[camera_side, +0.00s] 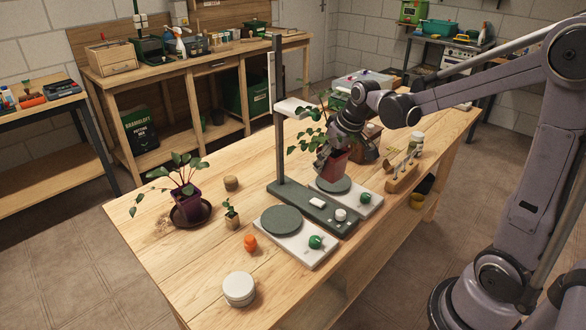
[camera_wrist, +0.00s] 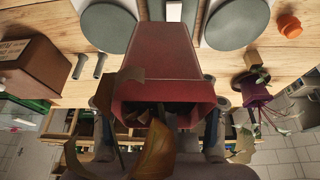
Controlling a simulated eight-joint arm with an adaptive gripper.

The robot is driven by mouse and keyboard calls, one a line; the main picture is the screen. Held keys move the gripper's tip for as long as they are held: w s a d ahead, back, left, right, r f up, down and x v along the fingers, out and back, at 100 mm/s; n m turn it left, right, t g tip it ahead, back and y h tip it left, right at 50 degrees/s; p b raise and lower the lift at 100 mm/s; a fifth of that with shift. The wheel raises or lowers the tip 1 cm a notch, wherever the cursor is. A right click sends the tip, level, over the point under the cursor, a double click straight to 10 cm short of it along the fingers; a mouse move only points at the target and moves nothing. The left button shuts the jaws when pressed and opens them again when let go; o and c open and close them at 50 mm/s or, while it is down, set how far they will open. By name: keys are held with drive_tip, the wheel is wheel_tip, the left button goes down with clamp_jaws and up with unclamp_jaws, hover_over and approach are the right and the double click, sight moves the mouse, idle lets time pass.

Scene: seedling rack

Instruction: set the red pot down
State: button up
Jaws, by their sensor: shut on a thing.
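The red pot (camera_side: 334,167) holds a leafy plant (camera_side: 303,145) and is in my gripper (camera_side: 326,157). In the side view it looks nearly upright, over the far dark round disc (camera_side: 333,187) on a white plate. I cannot tell if its base touches the disc. In the wrist view the pot (camera_wrist: 165,62) fills the middle, with a gripper finger on each side and leaves in front. A second dark disc (camera_side: 282,220) on a nearer white plate is bare. Both plates have green knobs and flank a dark base with an upright post (camera_side: 279,120).
A purple potted plant (camera_side: 189,203), a small seedling pot (camera_side: 231,217), an orange item (camera_side: 250,242) and a white round container (camera_side: 239,289) stand on the left of the table. A brown box (camera_side: 366,146) and a wooden tool block (camera_side: 402,177) lie right of the pot.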

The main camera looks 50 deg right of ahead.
drive_tip(key=w+a+f+n+y, duration=0.1)
drive_tip(key=w+a+n, duration=0.25)
drive_tip(key=a, duration=0.55)
drive_tip(key=w+a+n+g+y, duration=0.1)
drive_tip(key=w+a+n, duration=0.25)
drive_tip(key=a, duration=0.45)
drive_tip(key=w+a+f+n+y, duration=0.1)
drive_tip(key=w+a+n, duration=0.3)
drive_tip(key=a, duration=0.5)
drive_tip(key=shift+m+y, duration=0.3)
drive_tip(key=shift+m, duration=0.3)
drive_tip(key=a+f, duration=0.2)
drive_tip(key=a, duration=0.1)
drive_tip(key=w+a+f, duration=0.1)
drive_tip(key=a+f, duration=0.1)
drive_tip(key=a, duration=0.2)
drive_tip(key=w+a+f, duration=0.1)
drive_tip(key=a+f, duration=0.1)
drive_tip(key=a, duration=0.1)
drive_tip(key=shift+a, duration=0.3)
drive_tip(key=shift+w+a+f, duration=0.1)
drive_tip(key=shift+a+f, duration=0.15)
drive_tip(key=shift+a, duration=0.2)
drive_tip(key=shift+f, duration=2)
drive_tip(key=shift+f, duration=0.1)
drive_tip(key=o, duration=1.3)
